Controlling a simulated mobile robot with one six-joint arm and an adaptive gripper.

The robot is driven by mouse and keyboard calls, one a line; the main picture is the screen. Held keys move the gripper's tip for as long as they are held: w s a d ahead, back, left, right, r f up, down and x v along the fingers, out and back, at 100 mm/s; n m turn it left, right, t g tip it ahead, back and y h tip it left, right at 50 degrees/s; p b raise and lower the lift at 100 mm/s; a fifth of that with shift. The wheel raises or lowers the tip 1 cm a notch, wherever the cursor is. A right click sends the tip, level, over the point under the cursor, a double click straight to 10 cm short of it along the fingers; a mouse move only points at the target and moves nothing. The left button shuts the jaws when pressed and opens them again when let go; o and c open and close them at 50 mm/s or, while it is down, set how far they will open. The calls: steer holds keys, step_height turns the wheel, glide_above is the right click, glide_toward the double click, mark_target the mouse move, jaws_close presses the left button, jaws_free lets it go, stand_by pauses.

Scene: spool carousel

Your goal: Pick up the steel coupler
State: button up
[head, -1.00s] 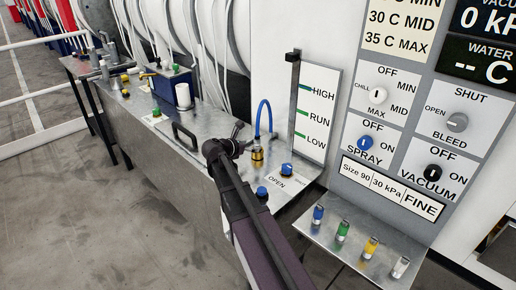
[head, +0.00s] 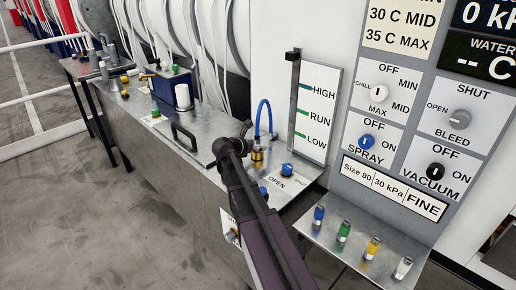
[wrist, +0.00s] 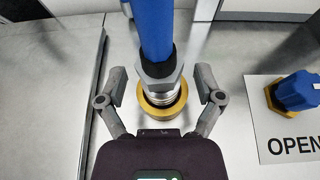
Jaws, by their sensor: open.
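A steel coupler (wrist: 158,78) with a hex collar and a ribbed lower part is at the end of a blue hose (wrist: 156,30). Its lower end meets a round brass fitting (wrist: 162,100) on the steel bench; I cannot tell how deep it sits. My gripper (wrist: 160,88) is open, with one finger on each side of the coupler and visible gaps to both. In the head view the blue hose (head: 264,108) arches down to the brass fitting (head: 257,154), beside my gripper (head: 245,130). The coupler is too small to make out clearly there.
A blue knob (wrist: 298,90) by an OPEN label is right of the gripper. A lid with a dark handle (head: 184,136) lies left on the bench. A shelf at the right holds blue, green, yellow and pale fittings (head: 402,267). A level gauge (head: 317,115) stands behind.

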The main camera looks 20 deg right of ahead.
steer(key=shift+c, duration=0.3)
jaws_close()
steer(key=shift+r, duration=0.15)
step_height(320, 180, up, 10)
steer(key=p, duration=1)
stand_by(0.5)
